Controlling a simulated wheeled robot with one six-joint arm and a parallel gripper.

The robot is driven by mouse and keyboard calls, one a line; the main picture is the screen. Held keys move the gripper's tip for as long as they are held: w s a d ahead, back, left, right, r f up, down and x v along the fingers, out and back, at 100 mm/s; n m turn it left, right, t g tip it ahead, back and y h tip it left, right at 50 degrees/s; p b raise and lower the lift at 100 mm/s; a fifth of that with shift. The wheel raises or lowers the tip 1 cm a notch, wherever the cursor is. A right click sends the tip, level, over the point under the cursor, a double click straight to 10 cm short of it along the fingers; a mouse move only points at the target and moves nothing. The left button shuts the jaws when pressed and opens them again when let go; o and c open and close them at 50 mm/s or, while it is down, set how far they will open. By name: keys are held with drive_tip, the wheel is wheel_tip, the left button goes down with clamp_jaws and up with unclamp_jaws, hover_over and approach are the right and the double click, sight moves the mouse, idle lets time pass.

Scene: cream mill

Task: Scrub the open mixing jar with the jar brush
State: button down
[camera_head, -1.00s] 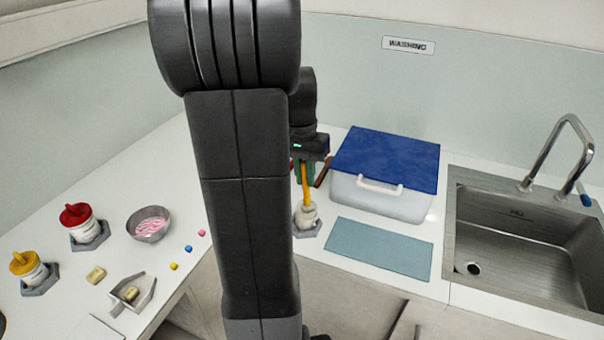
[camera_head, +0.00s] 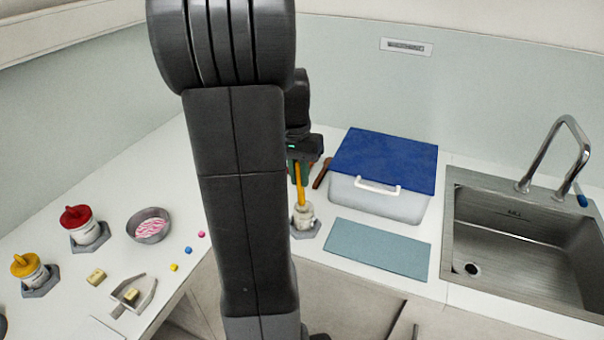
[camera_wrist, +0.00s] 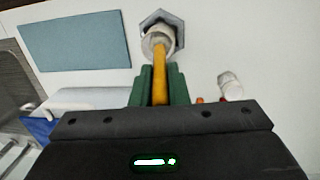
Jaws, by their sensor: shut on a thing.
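The jar brush has a yellow-orange handle (camera_head: 300,184); it also shows in the wrist view (camera_wrist: 160,75). My gripper (camera_wrist: 160,72) is shut on this handle with its green fingers, above the open mixing jar. The small whitish jar (camera_head: 304,220) stands upright in a grey hexagonal holder (camera_head: 311,233). The brush's lower end reaches into the jar mouth (camera_wrist: 152,43), so its head is hidden. I cannot tell whether it touches the inner wall.
A blue-lidded clear bin (camera_head: 384,160) stands close on the right, with a teal mat (camera_head: 376,250) in front and a sink (camera_head: 520,235) beyond. A brown stick (camera_head: 321,174) lies behind the jar. Bowl (camera_head: 149,226), red-lidded jar (camera_head: 84,225) and yellow-lidded jar (camera_head: 31,268) are left.

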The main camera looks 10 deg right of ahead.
drive_tip(key=shift+s+d+f+b, duration=0.15)
drive_tip(key=shift+d+f+b, duration=0.15)
drive_tip(key=shift+f, duration=0.15)
drive_tip(key=shift+s+d+f+b, duration=0.15)
drive_tip(key=shift+d+f+b, duration=0.1)
drive_tip(key=shift+f, duration=0.15)
drive_tip(key=shift+w+r+p, duration=0.6)
drive_tip(key=shift+r+p, duration=0.25)
drive_tip(key=shift+p, duration=0.1)
drive_tip(key=shift+s+a+f+b, duration=0.3)
drive_tip(key=shift+a+f+b, duration=0.3)
drive_tip(key=shift+f, duration=0.25)
drive_tip(key=shift+r+p, duration=4.4)
drive_tip(key=shift+r, duration=0.85)
drive_tip(key=shift+f+b, duration=0.15)
drive_tip(key=shift+b, duration=0.15)
drive_tip(key=shift+w+f+b, duration=0.1)
drive_tip(key=shift+b, duration=0.5)
drive_tip(key=b, duration=0.3)
drive_tip(key=shift+w+f, duration=0.1)
drive_tip(key=shift+f, duration=0.05)
drive_tip(key=b, duration=0.2)
drive_tip(key=shift+b, duration=0.35)
